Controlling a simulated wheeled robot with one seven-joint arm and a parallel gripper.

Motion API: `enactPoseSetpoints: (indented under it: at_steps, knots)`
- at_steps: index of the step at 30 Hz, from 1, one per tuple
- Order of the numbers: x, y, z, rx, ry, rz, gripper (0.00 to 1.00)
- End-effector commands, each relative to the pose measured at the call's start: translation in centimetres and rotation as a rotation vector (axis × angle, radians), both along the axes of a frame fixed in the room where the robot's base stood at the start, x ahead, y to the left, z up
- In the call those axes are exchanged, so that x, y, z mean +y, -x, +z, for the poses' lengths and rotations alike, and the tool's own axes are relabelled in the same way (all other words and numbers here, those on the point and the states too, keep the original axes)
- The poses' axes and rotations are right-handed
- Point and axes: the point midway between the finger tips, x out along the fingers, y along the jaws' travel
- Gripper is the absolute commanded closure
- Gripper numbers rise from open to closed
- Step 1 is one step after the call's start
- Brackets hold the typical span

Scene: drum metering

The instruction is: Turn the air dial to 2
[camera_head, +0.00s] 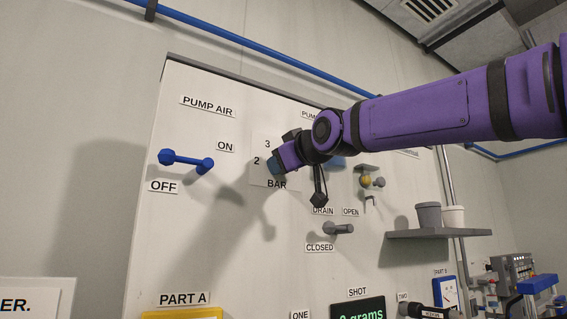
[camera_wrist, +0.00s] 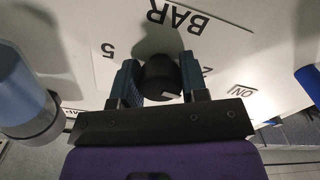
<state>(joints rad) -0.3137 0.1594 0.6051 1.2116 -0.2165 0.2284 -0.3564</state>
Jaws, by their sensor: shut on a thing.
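The air dial is a black round knob (camera_wrist: 162,72) with a pale mark on its edge, seen in the wrist view between my fingers. My gripper (camera_wrist: 158,88) is shut on it, one finger on each side. The dial plate (camera_wrist: 150,38) around it shows BAR, 5 and 2, upside down in this view. There my gripper hides the knob. I cannot tell which number the mark points to.
A blue pump air lever (camera_head: 187,161) lies to the left, between ON and OFF. A grey drain lever (camera_head: 338,228) is below right. A blue-grey cylinder (camera_wrist: 22,92) stands close to my gripper in the wrist view. A shelf (camera_head: 438,233) holds two cups.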

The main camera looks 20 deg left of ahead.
Motion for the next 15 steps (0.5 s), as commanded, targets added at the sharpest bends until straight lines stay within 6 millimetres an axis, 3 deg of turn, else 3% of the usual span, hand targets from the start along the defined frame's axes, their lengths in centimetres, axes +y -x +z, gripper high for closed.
enactPoseSetpoints:
  at_steps: [15]
  knots:
    - [0.01, 0.01, 0.0, -0.096, 0.083, 0.001, 0.83]
